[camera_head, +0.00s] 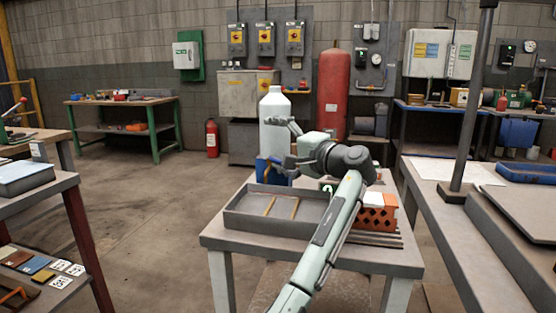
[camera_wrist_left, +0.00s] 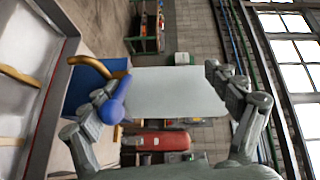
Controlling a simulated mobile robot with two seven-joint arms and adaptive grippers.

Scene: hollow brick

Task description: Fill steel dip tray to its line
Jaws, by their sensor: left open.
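The steel tray (camera_head: 262,225) sits on the small table, with two gold-coloured bars across its inside; part of it shows at the left of the wrist view (camera_wrist_left: 47,125). A tall white bottle (camera_head: 272,108) stands behind the tray. In the wrist view the white body (camera_wrist_left: 175,95) shows between the fingertips. My left gripper (camera_head: 284,142) is open in front of it, one finger above the other; I cannot tell whether they touch it. A blue object (camera_head: 268,170) is below the gripper. In the wrist view a rounded blue part (camera_wrist_left: 114,110) overlaps one finger. My right gripper is not visible.
A perforated orange brick (camera_head: 377,218) with a white top sits right of the tray, partly behind my arm. Dark rods (camera_head: 375,238) lie before it. A long bench (camera_head: 445,225) with a post stands close on the right. Open floor (camera_head: 140,240) lies left.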

